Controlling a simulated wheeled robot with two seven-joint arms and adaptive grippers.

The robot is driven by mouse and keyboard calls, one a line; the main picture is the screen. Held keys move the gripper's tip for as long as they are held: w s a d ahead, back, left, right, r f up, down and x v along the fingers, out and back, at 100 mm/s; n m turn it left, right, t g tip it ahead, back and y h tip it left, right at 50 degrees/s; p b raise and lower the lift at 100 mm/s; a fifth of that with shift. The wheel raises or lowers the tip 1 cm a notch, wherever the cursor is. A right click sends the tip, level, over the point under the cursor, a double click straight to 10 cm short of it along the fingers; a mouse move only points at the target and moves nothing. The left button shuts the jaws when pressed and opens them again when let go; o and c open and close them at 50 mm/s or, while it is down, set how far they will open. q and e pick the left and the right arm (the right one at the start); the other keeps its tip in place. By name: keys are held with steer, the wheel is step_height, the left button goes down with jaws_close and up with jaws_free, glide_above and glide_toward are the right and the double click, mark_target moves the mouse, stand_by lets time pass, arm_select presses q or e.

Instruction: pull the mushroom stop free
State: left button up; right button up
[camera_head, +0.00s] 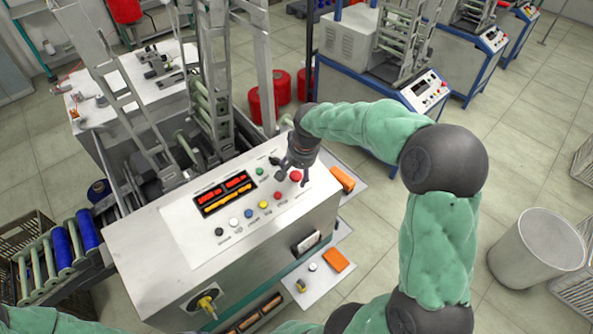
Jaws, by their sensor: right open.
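The red mushroom stop (296,176) sits on the sloped top panel of the winding machine (130,240), near its right end. My right gripper (293,179) reaches down over the panel with its dark fingers open. The red head shows between or just behind the fingers. I cannot tell whether they touch it. Part of my green left arm shows along the bottom left edge, but its gripper is out of view.
A display (224,193) and several coloured buttons lie left of the stop, including a smaller red one (278,195). A green button (260,171) is close by. A metal frame rises behind the panel. A white bin (537,250) stands at right on open floor.

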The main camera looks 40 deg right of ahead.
steer(key=p+v, duration=0.3)
steer(key=v, duration=0.2)
steer(key=shift+s+r, duration=0.1)
steer(key=shift+r, duration=0.25)
stand_by(0.7)
